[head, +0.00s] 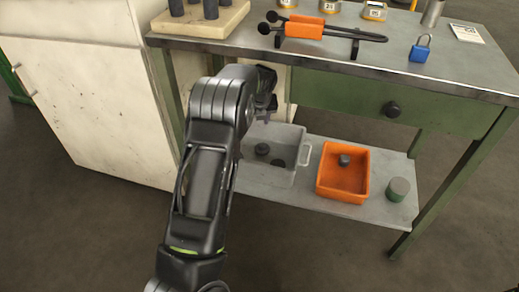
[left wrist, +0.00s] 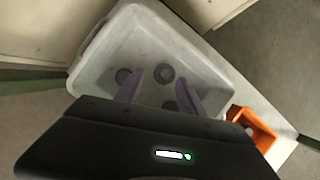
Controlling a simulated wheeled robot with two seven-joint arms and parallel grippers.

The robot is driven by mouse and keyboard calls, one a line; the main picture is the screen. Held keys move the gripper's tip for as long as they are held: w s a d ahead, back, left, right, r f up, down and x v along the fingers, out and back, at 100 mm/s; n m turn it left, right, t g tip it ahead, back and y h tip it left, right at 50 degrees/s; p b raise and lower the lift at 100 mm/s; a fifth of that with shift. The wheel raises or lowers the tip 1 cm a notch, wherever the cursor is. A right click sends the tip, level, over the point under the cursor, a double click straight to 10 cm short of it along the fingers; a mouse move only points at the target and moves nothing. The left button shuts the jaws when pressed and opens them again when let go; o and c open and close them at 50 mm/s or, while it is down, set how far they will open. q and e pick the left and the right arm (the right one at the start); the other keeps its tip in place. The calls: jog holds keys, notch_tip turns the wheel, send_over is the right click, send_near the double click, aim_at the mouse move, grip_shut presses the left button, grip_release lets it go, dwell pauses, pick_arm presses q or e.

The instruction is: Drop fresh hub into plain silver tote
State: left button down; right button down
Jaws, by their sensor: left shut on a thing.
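The plain silver tote (head: 288,138) stands on the lower shelf of the workbench, with dark round pieces inside. The left wrist view looks down into the tote (left wrist: 205,65), where a dark ringed hub (left wrist: 165,73) shows between my fingertips and another dark piece (left wrist: 122,76) lies left of it. My left gripper (head: 266,112) is above the tote, beside the bench's front edge; its fingers (left wrist: 160,82) reach down over the tote. It is shut on a hub, but which dark shape is held and which lies below is hard to tell. My right gripper is out of view.
An orange bin (head: 325,186) holding a dark piece and a green-grey cylinder (head: 398,188) stand right of the tote. The bench top (head: 455,75) and green drawer (head: 350,100) overhang the shelf. A white cabinet (head: 100,100) stands left. Floor in front is clear.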

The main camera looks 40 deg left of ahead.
pick_arm(q)
notch_tip(320, 180, down, 6)
jog(key=b, duration=0.5)
jog(key=c, duration=0.9)
grip_release()
jog(key=shift+r, duration=0.1)
jog(key=shift+c, duration=0.2)
jog(key=o, duration=0.3)
jog(key=p+v, duration=0.3)
jog(key=v, duration=0.4)
jog(key=shift+s+d+r+p, duration=0.1)
jog(key=shift+d+r+p, duration=0.05)
jog(key=shift+r+p, duration=0.2)
jog(key=shift+s+f, duration=0.1)
jog(key=shift+s, duration=0.05)
